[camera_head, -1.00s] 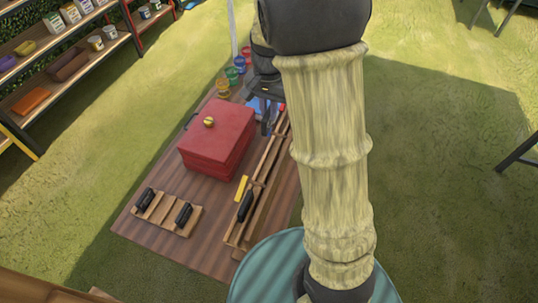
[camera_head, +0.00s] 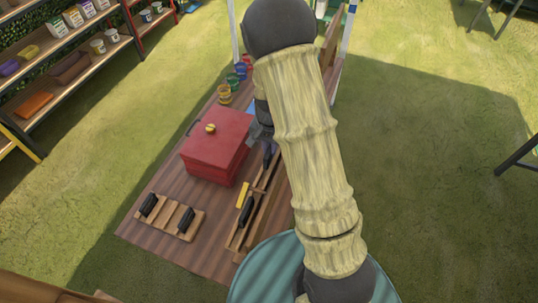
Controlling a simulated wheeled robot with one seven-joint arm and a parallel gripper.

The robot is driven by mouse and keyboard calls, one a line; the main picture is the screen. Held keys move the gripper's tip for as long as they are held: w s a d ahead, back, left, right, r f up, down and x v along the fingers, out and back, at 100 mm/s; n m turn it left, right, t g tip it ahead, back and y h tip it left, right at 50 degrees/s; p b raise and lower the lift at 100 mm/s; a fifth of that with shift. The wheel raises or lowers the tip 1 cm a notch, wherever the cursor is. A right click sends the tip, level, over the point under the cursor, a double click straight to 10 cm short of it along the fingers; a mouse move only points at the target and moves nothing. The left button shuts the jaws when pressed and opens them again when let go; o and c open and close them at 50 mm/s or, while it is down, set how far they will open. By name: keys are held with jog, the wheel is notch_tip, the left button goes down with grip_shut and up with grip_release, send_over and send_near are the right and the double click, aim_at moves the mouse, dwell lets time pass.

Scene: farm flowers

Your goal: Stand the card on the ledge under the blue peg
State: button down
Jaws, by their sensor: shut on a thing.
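My gripper (camera_head: 262,138) is right of the red box, low over the wooden bench (camera_head: 166,184). My arm covers part of it. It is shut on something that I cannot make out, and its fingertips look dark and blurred. I cannot pick out the card with certainty. A small patch of light blue (camera_head: 251,104) shows beside the gripper's wrist, but I cannot tell what it is. The blue peg and the ledge are not clearly visible. A brown upright panel (camera_head: 330,48) between pale posts stands at the back, partly behind my arm.
A red box (camera_head: 217,146) with a yellow knob fills the bench's middle. A wooden rack with black-handled pieces (camera_head: 170,217) lies at front left. A long wooden tray (camera_head: 236,236) and a yellow bar (camera_head: 243,195) lie on the right. Several coloured pots (camera_head: 233,84) stand behind the box.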

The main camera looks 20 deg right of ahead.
aim_at(269, 149)
jog(key=shift+s+f, duration=0.1)
jog(key=shift+f, duration=0.4)
jog(key=shift+f+p, duration=0.65)
jog(key=shift+f, duration=0.95)
jog(key=shift+f, duration=0.1)
jog(key=c, duration=1.4)
grip_release()
jog(key=shift+c, duration=0.2)
jog(key=shift+w, duration=0.2)
notch_tip(269, 149, up, 12)
jog(key=b, duration=0.3)
jog(key=shift+b, duration=0.35)
jog(key=shift+s+a, duration=0.1)
jog(key=shift+s, duration=0.05)
